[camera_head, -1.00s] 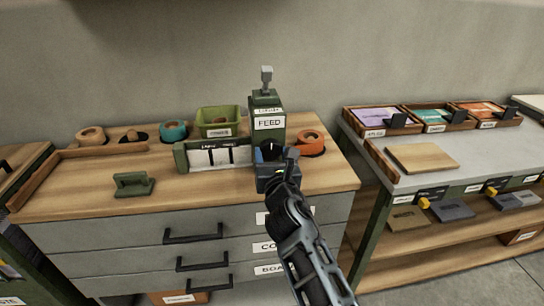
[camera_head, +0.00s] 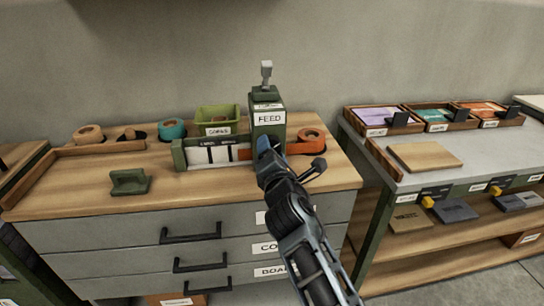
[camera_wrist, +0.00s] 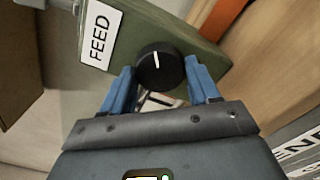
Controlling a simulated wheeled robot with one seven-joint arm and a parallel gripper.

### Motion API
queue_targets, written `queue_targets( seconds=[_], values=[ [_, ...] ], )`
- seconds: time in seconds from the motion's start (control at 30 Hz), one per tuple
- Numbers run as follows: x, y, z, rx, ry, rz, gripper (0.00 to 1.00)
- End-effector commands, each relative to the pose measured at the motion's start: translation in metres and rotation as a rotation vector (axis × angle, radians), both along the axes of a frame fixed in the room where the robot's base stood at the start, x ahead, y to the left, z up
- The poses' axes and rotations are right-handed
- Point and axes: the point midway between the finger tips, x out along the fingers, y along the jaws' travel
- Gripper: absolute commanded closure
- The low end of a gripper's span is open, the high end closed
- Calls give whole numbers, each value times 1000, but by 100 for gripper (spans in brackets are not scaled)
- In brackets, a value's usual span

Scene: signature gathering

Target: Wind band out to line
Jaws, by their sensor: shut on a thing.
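The green feeder box labelled FEED (camera_head: 268,117) stands on the wooden counter, with a grey piece on top. My gripper (camera_head: 263,146) is at its front. In the wrist view the blue fingers of my gripper (camera_wrist: 163,85) are shut on a round black knob (camera_wrist: 160,66) with a white mark, on the face of the box. A white panel with dark upright lines (camera_head: 212,154) runs left from the box. A short stretch of orange band (camera_head: 244,154) shows at its right end, beside the box. A roll of orange band (camera_head: 308,137) lies right of the box.
A green bin (camera_head: 218,117), a teal roll (camera_head: 172,128) and a tan roll (camera_head: 88,133) stand along the back. A small green block (camera_head: 130,182) lies at the front left. A grey bench (camera_head: 400,183) with trays is at right.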

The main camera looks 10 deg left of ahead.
Motion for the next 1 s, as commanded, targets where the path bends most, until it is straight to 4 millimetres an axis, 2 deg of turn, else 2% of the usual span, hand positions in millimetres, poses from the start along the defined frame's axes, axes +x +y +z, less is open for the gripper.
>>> queue_targets(
  seconds=[1.0],
  values=[
    [0,0,-4,927,268,-1,70]
  ],
)
